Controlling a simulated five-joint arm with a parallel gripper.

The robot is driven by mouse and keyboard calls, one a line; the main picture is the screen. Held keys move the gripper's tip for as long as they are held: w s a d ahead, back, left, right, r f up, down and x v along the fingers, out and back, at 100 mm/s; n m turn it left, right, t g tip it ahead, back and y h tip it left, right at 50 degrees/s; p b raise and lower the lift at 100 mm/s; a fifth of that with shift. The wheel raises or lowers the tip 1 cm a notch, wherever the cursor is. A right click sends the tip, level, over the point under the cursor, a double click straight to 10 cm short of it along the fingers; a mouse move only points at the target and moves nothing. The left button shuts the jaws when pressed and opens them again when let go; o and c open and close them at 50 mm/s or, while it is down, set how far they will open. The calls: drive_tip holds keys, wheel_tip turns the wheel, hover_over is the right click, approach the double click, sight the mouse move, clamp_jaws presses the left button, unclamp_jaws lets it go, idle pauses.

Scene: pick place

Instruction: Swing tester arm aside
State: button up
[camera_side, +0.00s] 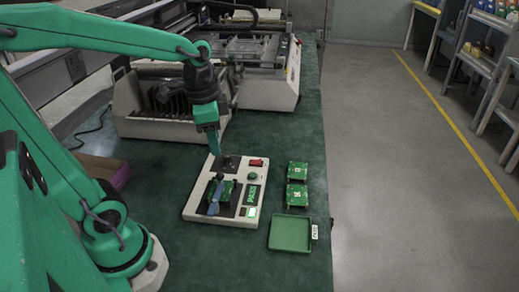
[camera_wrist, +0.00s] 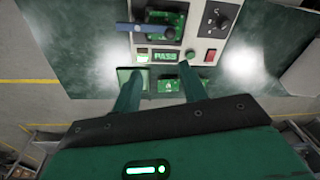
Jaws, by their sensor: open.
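The tester (camera_side: 195,207) is a pale box on the green bench, with a green circuit board (camera_wrist: 165,17) in its bay. The blue tester arm (camera_side: 214,196) lies across that board; it also shows in the wrist view (camera_wrist: 140,28). The display (camera_wrist: 166,56) reads PASS, and a green light is lit beside it. My gripper (camera_side: 216,153) is open above the far end of the tester in the side view. In the wrist view my gripper's two fingers (camera_wrist: 159,76) are apart, with no object held. I cannot tell its exact height.
Two green boards (camera_side: 298,171) (camera_side: 297,195) lie right of the tester. A green tray (camera_side: 290,234) with a label sits nearer. A slotted rack (camera_side: 130,120) and a large machine (camera_side: 285,90) stand behind. The bench edge is at the right.

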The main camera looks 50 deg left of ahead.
drive_tip(key=s+d+r+n+t, duration=0.3)
drive_tip(key=s+d+n+t, duration=0.1)
drive_tip(key=n, duration=0.1)
drive_tip(key=shift+s, duration=0.35)
drive_tip(key=shift+w+a+r+n, duration=0.1)
drive_tip(key=shift+n, duration=0.2)
drive_tip(key=n+g, duration=0.7)
drive_tip(key=n, duration=0.7)
hover_over(221, 173)
drive_tip(key=w+d, duration=0.1)
wheel_tip(221, 173, down, 7)
drive_tip(key=shift+w+a+f+n+h, duration=0.3)
drive_tip(key=shift+a+f+n, duration=0.1)
drive_tip(key=shift+f+n, duration=0.35)
drive_tip(key=shift+f, duration=0.1)
drive_tip(key=shift+s+a+f, duration=0.1)
drive_tip(key=shift+s+f, duration=0.15)
drive_tip(key=shift+f, duration=1)
drive_tip(key=shift+s+d+f, duration=0.1)
drive_tip(key=shift+s+f, duration=0.15)
drive_tip(key=shift+f, duration=0.95)
drive_tip(key=shift+s+a+f, duration=0.1)
drive_tip(key=shift+s+f, duration=0.15)
drive_tip(key=shift+f, duration=1)
